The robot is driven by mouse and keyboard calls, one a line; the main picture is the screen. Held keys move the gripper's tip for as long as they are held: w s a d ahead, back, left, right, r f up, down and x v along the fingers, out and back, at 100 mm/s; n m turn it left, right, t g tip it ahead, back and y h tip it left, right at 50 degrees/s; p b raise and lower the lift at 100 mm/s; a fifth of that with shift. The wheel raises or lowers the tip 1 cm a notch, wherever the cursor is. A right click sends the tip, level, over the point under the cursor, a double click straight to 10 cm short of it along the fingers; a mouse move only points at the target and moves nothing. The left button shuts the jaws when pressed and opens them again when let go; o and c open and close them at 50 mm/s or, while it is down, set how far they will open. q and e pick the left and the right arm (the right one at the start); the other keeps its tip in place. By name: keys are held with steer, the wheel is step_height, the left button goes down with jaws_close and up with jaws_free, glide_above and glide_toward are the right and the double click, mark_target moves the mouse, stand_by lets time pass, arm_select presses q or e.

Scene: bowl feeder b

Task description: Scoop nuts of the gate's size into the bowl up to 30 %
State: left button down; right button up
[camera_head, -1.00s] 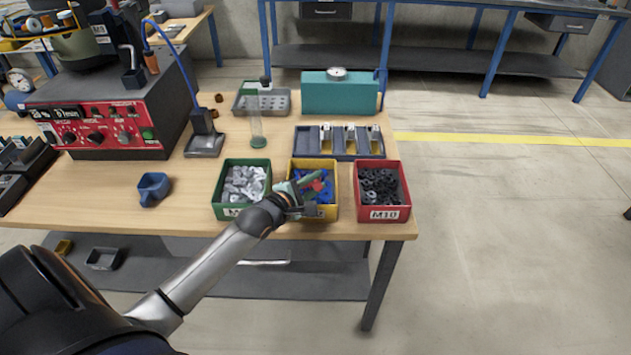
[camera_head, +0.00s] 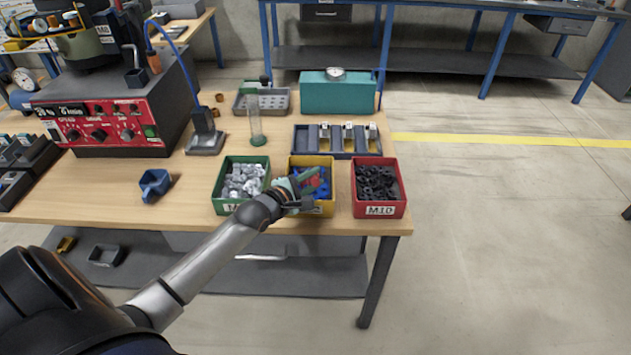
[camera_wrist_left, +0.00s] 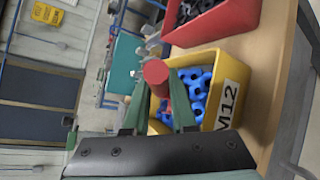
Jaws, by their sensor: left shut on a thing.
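My left gripper (camera_head: 308,180) is over the yellow bin (camera_head: 325,213), its green fingers shut on a red round-ended thing (camera_wrist_left: 155,71), perhaps a handle. Whatever lies below that end is hidden. The yellow bin holds blue nuts (camera_wrist_left: 196,88) and reads M12 in the wrist view. The green bin (camera_head: 228,209) holds grey nuts, its label partly hidden. The red bin (camera_head: 380,211) holds black nuts. The feeder bowl (camera_head: 72,42) sits on its machine at the far left; its inside is not clear. A label by the bowl is too small to read surely. My right gripper is not in view.
A blue scoop-like cup (camera_head: 154,184) lies left on the bench (camera_head: 100,205). Behind the bins stand a grey tray with compartments (camera_head: 305,140), a clear cylinder (camera_head: 255,125) and a teal box (camera_head: 338,95). The control box (camera_head: 108,127) fills the left back.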

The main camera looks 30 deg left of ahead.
arm_select(q)
steer(key=shift+r, duration=0.45)
step_height(320, 180, up, 4)
steer(key=p, duration=0.3)
steer(key=shift+a, duration=0.1)
step_height(320, 180, up, 2)
steer(key=shift+s+r+p, duration=0.1)
steer(key=shift+r+p, duration=0.15)
steer(key=shift+p, duration=0.55)
steer(key=shift+s+d+r+m+t+p, duration=0.2)
steer(key=shift+r+m+t+p, duration=0.15)
steer(key=shift+r, duration=0.35)
steer(key=shift+s+d+r+m+t+p, duration=0.15)
steer(key=shift+r+t+p, duration=0.2)
steer(key=shift+r, duration=0.35)
steer(key=shift+w, duration=0.1)
